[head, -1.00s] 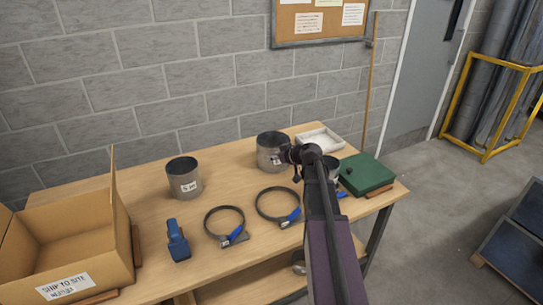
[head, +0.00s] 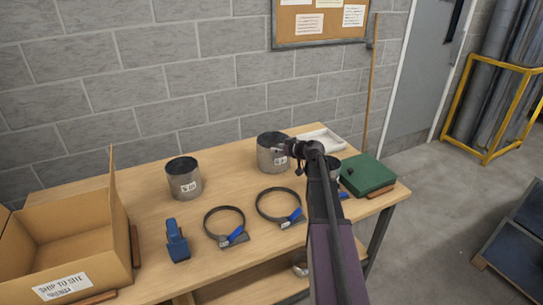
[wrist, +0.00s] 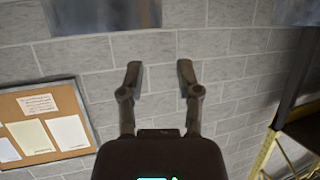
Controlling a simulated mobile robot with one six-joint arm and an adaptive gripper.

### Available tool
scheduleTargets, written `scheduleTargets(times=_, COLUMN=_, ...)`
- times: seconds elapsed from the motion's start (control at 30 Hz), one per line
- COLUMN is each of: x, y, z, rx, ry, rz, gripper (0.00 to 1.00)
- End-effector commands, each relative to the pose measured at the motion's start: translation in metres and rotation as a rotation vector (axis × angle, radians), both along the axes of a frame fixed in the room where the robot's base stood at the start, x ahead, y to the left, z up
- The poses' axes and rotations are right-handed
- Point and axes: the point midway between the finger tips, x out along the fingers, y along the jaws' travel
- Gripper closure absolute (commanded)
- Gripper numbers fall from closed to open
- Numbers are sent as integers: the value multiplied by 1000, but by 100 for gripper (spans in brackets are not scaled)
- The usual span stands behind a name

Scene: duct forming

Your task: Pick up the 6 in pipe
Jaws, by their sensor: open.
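Several short grey metal pipes with white labels stand upright on the wooden table (head: 150,211). One (head: 184,179) is at the left-middle and another (head: 267,159) at the back middle. A third (head: 335,166) is partly hidden behind my arm. The label print is too small to tell surely which is the 6 in pipe. My gripper (head: 284,149) appears close by the right side of the back-middle pipe; I cannot tell whether it touches. In the wrist view my gripper (wrist: 160,75) is open, with nothing between its fingers and the block wall behind.
A cardboard box (head: 70,245) stands at the left. Two ring clamps (head: 208,222) (head: 261,212) and a blue tool (head: 176,240) lie in front. A green case (head: 368,173) and white tray (head: 320,139) are at the right. Grey metal surfaces (wrist: 103,13) cross the wrist view's top.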

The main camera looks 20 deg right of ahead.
Motion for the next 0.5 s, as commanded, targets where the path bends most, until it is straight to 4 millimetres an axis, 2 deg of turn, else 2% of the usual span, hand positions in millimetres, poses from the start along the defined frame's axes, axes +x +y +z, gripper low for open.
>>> scheduleTargets(times=0.03, x=10, y=1, z=-7, rx=0, ry=0, rz=1, gripper=56)
scheduleTargets(times=0.2, x=32, y=9, z=-16, rx=2, ry=-1, rz=1, gripper=56)
scheduleTargets(times=0.5, x=49, y=15, z=-22, rx=0, ry=0, rz=-2, gripper=56)
